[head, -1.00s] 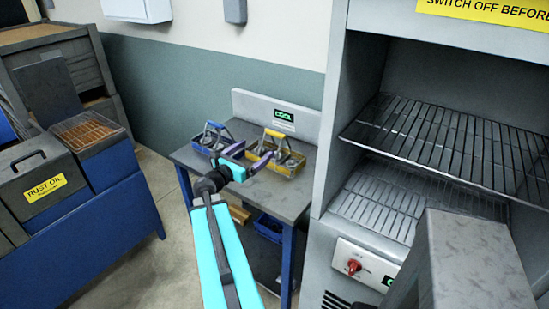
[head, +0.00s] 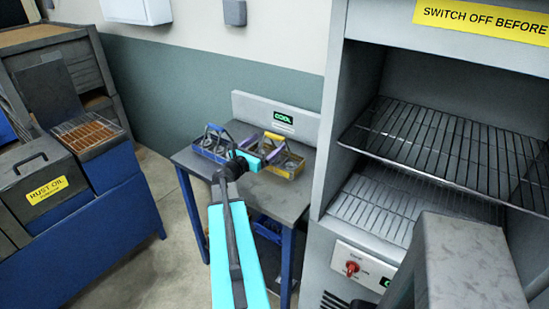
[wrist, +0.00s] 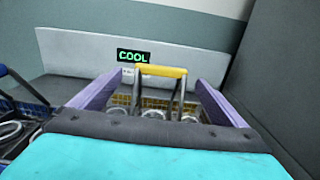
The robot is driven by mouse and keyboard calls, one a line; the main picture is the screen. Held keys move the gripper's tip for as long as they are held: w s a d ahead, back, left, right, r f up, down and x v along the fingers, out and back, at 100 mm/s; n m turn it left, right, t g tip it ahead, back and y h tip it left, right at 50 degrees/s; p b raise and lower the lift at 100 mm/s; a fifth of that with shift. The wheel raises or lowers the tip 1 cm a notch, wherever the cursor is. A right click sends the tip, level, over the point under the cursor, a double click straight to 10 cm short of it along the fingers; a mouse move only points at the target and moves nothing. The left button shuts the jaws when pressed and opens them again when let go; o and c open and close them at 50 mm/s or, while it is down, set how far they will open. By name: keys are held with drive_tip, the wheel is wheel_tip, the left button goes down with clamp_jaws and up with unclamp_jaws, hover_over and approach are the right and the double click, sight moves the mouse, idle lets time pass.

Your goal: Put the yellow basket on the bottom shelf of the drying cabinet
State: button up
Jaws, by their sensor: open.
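The yellow basket (head: 291,169) stands on the small table under the COOL sign, with ring-like parts inside. It shows in the wrist view with its yellow handle bar (wrist: 162,71) raised. My gripper (head: 282,148) is open, with its purple fingers on either side of the handle in the wrist view (wrist: 165,95). I cannot tell whether the fingers touch it. The drying cabinet (head: 330,130) stands open at the right. Its bottom shelf (head: 375,205) is a wire rack that looks empty. Another wire shelf (head: 440,145) sits above it.
A blue basket (head: 210,146) stands just left of the yellow one on the table (head: 190,160). The COOL panel (head: 250,108) rises behind. The cabinet's side wall lies close to the table's right. A blue bench with a RUST OIL tank (head: 45,185) is at the left.

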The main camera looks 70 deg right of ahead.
sight(273, 137)
drive_tip(key=shift+d, duration=0.3)
drive_tip(key=shift+r+p+x, duration=0.15)
drive_tip(key=shift+p+x, duration=0.45)
drive_tip(key=shift+x, duration=0.3)
drive_tip(key=shift+r+p+x, duration=0.15)
drive_tip(key=shift+p+x, duration=0.4)
drive_tip(key=shift+x, duration=0.4)
drive_tip(key=shift+s+d+f, duration=0.1)
drive_tip(key=shift+s+d, duration=0.25)
drive_tip(key=shift+d, duration=0.25)
drive_tip(key=shift+c, duration=0.4)
drive_tip(key=c, duration=1.9)
drive_tip(key=shift+r+p, duration=0.2)
drive_tip(key=shift+p, duration=0.1)
